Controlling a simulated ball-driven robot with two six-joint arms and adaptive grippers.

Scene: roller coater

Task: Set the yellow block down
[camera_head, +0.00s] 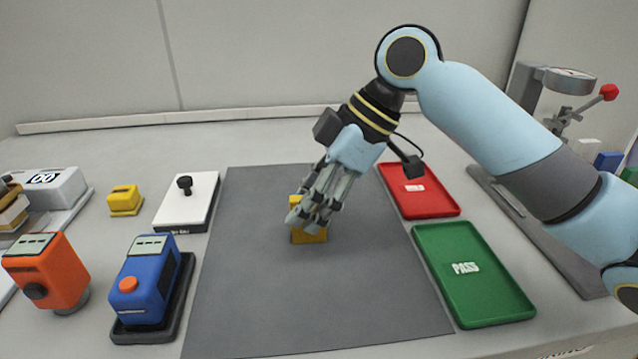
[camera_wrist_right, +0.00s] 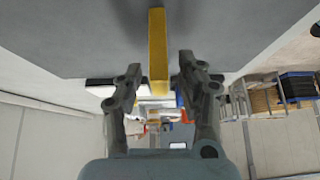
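The yellow block (camera_head: 309,236) is at the middle of the grey mat (camera_head: 260,290), partly hidden behind the fingers of my right gripper (camera_head: 308,222). It looks to be standing on the mat, though its base is partly covered. In the right wrist view the yellow block (camera_wrist_right: 158,50) shows as a narrow upright strip between the two fingers of my right gripper (camera_wrist_right: 160,72). A gap shows on each side of it, so the fingers are open around the block. My left gripper is not in view.
Right of the mat lie a red tray (camera_head: 420,198) and a green PASS tray (camera_head: 485,290). Left are a white plate with a black knob (camera_head: 187,215), a blue device (camera_head: 145,285), an orange device (camera_head: 45,275) and a small yellow item (camera_head: 124,199). The front mat is clear.

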